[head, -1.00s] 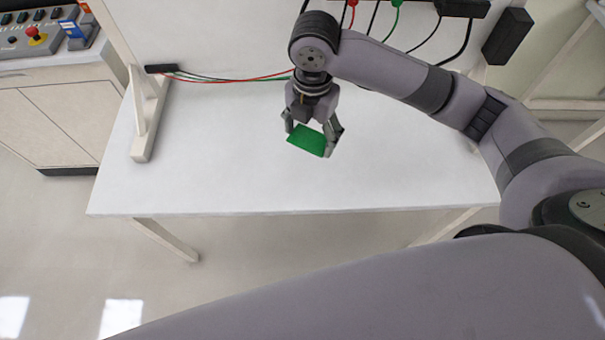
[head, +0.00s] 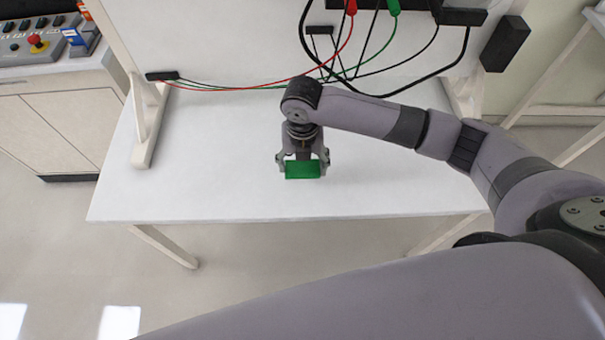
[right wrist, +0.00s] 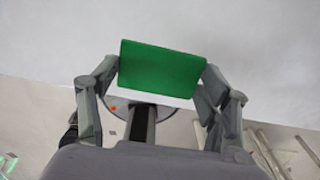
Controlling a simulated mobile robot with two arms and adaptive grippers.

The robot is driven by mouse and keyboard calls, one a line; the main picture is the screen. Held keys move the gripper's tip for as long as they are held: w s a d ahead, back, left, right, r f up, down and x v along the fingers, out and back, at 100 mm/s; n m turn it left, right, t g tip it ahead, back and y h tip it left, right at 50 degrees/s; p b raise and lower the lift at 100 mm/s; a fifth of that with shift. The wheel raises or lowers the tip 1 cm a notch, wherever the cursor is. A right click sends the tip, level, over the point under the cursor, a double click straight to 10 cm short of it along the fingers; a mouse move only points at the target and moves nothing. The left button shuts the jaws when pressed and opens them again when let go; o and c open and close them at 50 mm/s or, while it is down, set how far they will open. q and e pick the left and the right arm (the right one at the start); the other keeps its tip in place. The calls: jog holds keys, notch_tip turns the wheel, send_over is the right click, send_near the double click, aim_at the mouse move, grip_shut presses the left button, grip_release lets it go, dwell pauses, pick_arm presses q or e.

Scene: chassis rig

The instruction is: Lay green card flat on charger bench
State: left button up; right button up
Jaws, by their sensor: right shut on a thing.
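The green card (head: 302,171) is a small flat rectangle held between the fingers of my right gripper (head: 303,163), over the middle of the white charger bench (head: 205,190). In the right wrist view the card (right wrist: 161,70) spans the gap between the two fingers (right wrist: 160,88), its broad face towards the camera. My right gripper is shut on it. In the head view the card's face shows with its long edges roughly level; I cannot tell whether its lower edge touches the bench top. My left gripper is not in view.
A back panel (head: 250,45) rises behind the bench, with red, green and black cables hanging from it. A small black block (head: 162,76) lies by the panel's left foot (head: 146,150). The bench top is clear left and right of the gripper.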

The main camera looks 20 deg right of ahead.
aim_at(302, 182)
jog(key=shift+f, duration=3.05)
jog(key=o, duration=0.9)
jog(key=shift+f, duration=0.15)
notch_tip(302, 182, up, 12)
jog(key=shift+r, duration=0.2)
